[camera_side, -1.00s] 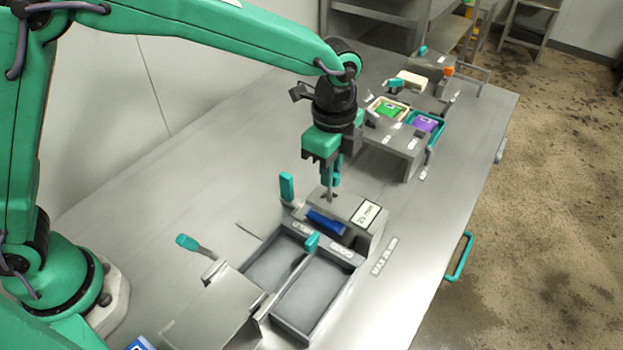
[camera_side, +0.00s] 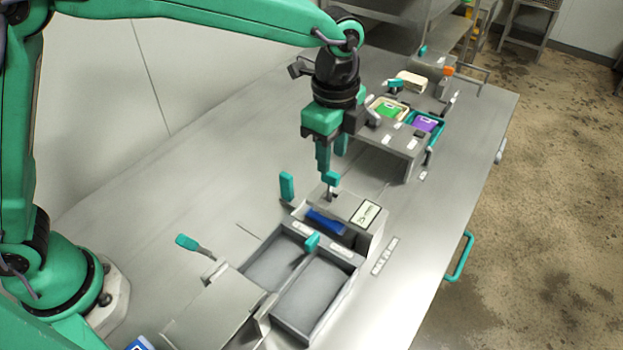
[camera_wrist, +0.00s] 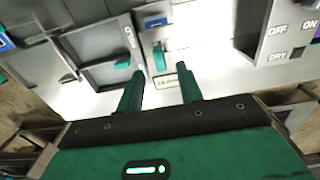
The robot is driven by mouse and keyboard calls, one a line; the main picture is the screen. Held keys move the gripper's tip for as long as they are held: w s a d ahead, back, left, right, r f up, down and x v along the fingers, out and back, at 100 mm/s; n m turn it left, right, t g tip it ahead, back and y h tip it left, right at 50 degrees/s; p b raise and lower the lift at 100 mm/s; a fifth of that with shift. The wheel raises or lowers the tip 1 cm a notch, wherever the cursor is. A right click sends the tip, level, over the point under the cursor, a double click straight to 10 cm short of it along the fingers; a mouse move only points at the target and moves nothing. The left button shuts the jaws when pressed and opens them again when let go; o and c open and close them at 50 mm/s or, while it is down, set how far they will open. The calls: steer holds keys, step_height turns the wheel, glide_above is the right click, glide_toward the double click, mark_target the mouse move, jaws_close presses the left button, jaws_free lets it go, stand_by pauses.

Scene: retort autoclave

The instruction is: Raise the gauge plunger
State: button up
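The gauge (camera_side: 374,232) is a grey block with a white "25 mm" display (camera_side: 365,212) and a blue pouch-like piece (camera_side: 326,221) on it. Its plunger has a teal knob (camera_side: 331,178) on a thin upright rod at the block's back. My gripper (camera_side: 332,162) is open and empty, pointing down just above the knob. In the wrist view the knob (camera_wrist: 159,55) shows beyond the two parted fingertips (camera_wrist: 159,72), lined up with the gap between them. The fingers do not appear to touch it. The rod's lower end is hard to make out.
A two-bay grey tray (camera_side: 310,295) with a teal handle (camera_side: 311,242) adjoins the gauge in front. A teal upright lever (camera_side: 287,186) stands left of it. Farther back, a stand (camera_side: 393,143) holds green and purple pouches.

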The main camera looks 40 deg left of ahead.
steer(key=shift+r, duration=2.05)
steer(key=shift+a+r, duration=0.15)
steer(key=shift+a, duration=0.2)
steer(key=s+a+r+n+t, duration=0.25)
steer(key=s+a+n, duration=0.35)
steer(key=a, duration=0.4)
steer(key=s+a+r+n+t, duration=0.1)
steer(key=s+a+r+n, duration=0.2)
steer(key=s+a+n, duration=0.5)
steer(key=s+a+f+n+t, duration=0.2)
steer(key=s+a+n, duration=0.2)
steer(key=a, duration=0.3)
steer(key=shift+s+a+f, duration=0.15)
steer(key=shift+s+f, duration=0.25)
steer(key=shift+s, duration=0.15)
